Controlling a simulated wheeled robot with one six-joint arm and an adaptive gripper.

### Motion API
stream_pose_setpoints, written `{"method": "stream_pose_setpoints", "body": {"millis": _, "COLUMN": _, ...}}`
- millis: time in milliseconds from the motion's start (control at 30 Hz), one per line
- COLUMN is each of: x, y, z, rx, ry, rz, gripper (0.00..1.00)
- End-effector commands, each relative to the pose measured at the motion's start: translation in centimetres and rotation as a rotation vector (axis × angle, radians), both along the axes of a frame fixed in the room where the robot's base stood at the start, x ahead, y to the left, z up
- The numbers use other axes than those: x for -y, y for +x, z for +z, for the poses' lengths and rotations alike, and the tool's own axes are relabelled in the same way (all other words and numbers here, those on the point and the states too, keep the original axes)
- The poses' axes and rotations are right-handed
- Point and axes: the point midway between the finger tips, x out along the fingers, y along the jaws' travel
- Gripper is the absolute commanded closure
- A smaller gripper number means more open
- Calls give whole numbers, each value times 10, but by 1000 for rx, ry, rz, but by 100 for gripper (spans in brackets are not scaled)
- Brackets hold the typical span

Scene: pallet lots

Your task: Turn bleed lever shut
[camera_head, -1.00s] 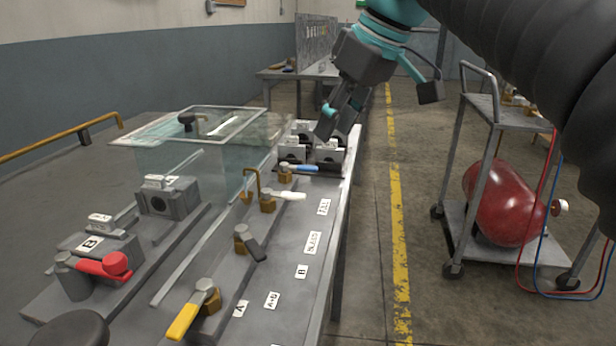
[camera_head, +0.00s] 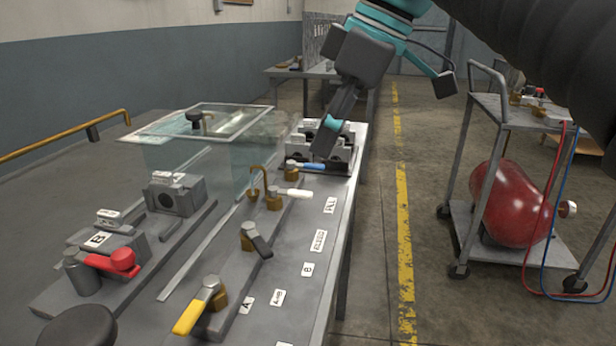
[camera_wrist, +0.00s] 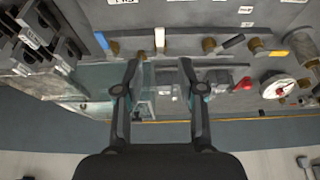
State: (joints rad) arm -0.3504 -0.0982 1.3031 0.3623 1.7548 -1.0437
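On the bench (camera_head: 290,325), the BLEED label (camera_head: 319,240) lies to the right of a black-handled lever (camera_head: 259,242) on a brass valve, which also shows in the wrist view (camera_wrist: 232,42). Its handle points obliquely toward the near right in the head view. My gripper (camera_head: 326,146) hangs over the far end of the bench, seen side-on near the blue lever (camera_head: 313,167). In the wrist view my gripper (camera_wrist: 159,66) is open and empty, its fingers apart, with the white lever (camera_wrist: 159,40) beyond the gap. The black-handled lever is right of both fingers there.
A yellow lever (camera_head: 190,316) stands nearer, and a red lever (camera_head: 112,262) to the left. A clear-walled box (camera_head: 200,150) and a brass hook (camera_head: 256,180) stand beside the valve row. A cart with a red tank (camera_head: 508,203) stands right across the aisle.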

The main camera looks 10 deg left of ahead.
Motion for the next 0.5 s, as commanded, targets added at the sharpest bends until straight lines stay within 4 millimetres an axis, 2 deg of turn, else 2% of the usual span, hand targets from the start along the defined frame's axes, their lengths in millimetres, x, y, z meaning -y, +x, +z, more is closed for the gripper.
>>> {"method": "stream_pose_setpoints", "body": {"millis": 100, "x": -9, "y": -1, "z": -22, "rx": -2, "ry": -1, "rz": 2, "gripper": 61}}
{"method": "stream_pose_setpoints", "body": {"millis": 300, "x": -21, "y": 1, "z": -53, "rx": -2, "ry": -2, "rz": 1, "gripper": 61}}
{"method": "stream_pose_setpoints", "body": {"millis": 500, "x": -29, "y": 2, "z": -69, "rx": 1, "ry": 0, "rz": 0, "gripper": 61}}
